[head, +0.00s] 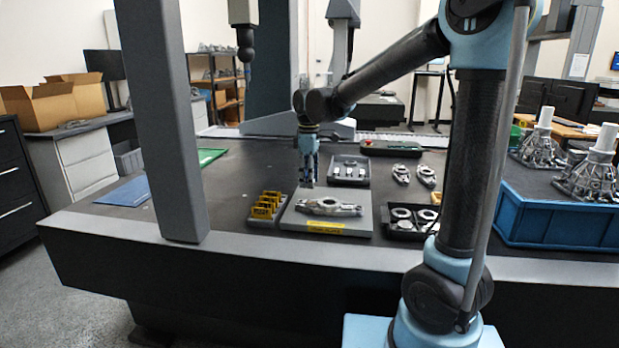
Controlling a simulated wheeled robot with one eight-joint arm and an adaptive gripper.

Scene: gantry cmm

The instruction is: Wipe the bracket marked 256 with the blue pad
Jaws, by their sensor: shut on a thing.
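My gripper (308,180) hangs fingers-down over the rear left part of a grey plate (290,221). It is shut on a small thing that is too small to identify. Some blue shows around the fingers, but I cannot tell whether it is the pad. A metal bracket (330,207) lies on the plate, in front of and to the right of my gripper. Two similar brackets lie on the dark table, a left one (401,173) and a right one (427,176). No number is readable on any bracket. A flat blue sheet (123,192) lies at the table's left.
A yellow slotted rack (265,206) stands left of the plate. Parts trays stand behind (364,168) and right (399,233) of it. A blue crate (553,224) holds castings at right. A grey column (161,120) rises at left. A probe (246,50) hangs above.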

